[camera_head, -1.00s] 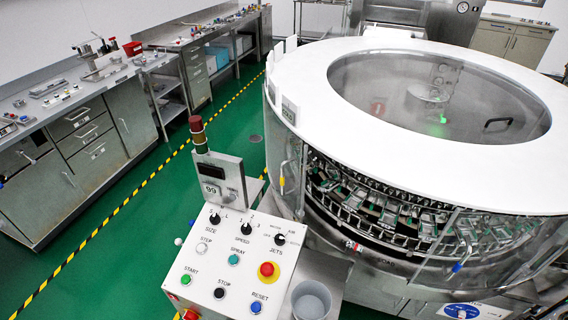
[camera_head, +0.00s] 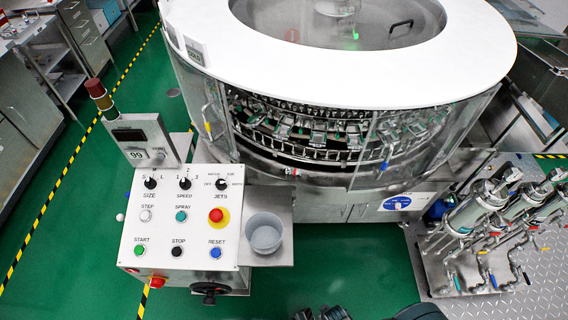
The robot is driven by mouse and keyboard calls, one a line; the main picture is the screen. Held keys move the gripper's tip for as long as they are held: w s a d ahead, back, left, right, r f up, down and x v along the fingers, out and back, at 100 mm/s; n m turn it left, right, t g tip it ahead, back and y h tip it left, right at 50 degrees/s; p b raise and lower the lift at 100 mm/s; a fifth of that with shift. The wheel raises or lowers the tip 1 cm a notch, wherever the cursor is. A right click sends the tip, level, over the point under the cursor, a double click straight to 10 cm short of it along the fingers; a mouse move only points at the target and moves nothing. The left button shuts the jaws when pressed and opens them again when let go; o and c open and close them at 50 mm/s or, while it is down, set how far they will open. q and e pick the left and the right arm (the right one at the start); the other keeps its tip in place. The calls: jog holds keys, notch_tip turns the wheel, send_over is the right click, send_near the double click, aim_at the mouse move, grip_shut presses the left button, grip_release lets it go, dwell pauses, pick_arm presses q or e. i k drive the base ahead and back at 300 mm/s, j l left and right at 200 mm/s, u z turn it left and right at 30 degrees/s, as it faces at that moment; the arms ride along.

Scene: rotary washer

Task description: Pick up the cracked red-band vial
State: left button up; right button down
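I cannot make out a cracked red-band vial anywhere in the head view. The rotary washer (camera_head: 340,78) has a white ring top and clear side panels, with a dense ring of metal holders (camera_head: 310,130) behind them. Any vials in the holders are too small to tell apart. A grey round cup (camera_head: 264,234) stands on the small metal shelf right of the control panel and looks empty. Neither gripper can be made out. Only dark parts, probably mine, show at the bottom edge.
The control panel (camera_head: 182,195) with buttons, knobs and a red-green signal lamp stands front left of the washer. A metal pump and pipe assembly (camera_head: 490,220) stands on a plate at the right. Green floor (camera_head: 340,270) lies clear between them.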

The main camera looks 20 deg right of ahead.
aim_at(290, 170)
jog(key=i+l+z, duration=0.1)
jog(key=l+z, duration=0.4)
jog(key=i+l+z, duration=0.15)
jog(key=l+z, duration=0.15)
jog(key=z, duration=0.2)
jog(key=i+l+z, duration=0.2)
jog(key=l+z, duration=0.15)
jog(key=z, duration=0.15)
